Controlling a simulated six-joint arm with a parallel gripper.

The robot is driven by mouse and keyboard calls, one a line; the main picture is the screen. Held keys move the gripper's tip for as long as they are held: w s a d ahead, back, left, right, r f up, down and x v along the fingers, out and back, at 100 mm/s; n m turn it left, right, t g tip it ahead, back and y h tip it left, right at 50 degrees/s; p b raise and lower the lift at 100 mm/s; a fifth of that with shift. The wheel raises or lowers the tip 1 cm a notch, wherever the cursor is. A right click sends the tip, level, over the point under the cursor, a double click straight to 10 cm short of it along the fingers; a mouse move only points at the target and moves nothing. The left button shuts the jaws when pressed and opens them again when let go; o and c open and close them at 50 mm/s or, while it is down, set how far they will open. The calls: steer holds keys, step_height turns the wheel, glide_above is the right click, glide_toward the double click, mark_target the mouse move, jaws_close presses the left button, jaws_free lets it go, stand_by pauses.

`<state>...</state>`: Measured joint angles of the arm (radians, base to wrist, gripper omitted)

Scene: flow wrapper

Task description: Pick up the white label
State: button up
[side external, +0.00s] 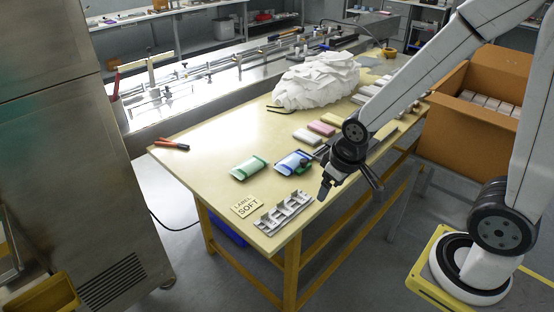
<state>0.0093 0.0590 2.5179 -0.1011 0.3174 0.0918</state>
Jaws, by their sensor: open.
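A pale card (247,206) printed "LABEL SOFT" lies flat near the table's front left corner. A large heap of white, paper-like pieces (318,82) lies farther back on the table. I cannot tell any single white label apart in it. My gripper (342,182) is dark, open and empty, above the table's right front edge. It is to the right of a grey slotted holder (284,212) and apart from the card and the heap. What lies behind the gripper is partly hidden.
A green packet (249,168) and a blue packet (292,161) lie near the gripper. Pink and pale blocks (321,128) lie behind them. Red-handled pliers (170,145) lie at the left edge. A cardboard box (467,131) stands right. The left tabletop is mostly clear.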

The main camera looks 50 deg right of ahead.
steer(key=w+d+f+t, duration=0.1)
steer(key=w+d+f, duration=0.25)
steer(key=w, duration=0.45)
glide_toward(278, 205)
steer(key=shift+s+d+r+t, duration=0.25)
steer(key=shift+s+r+t, duration=0.15)
steer(key=shift+s+r, duration=0.2)
steer(key=shift+w+f, duration=0.15)
steer(key=shift+f, duration=0.25)
steer(key=shift+x, duration=0.9)
steer(key=shift+f, duration=0.1)
steer(key=shift+a+x, duration=0.1)
steer(key=shift+x, duration=1.2)
steer(key=shift+a+x, duration=0.15)
steer(key=shift+x, duration=1.1)
jaws_close()
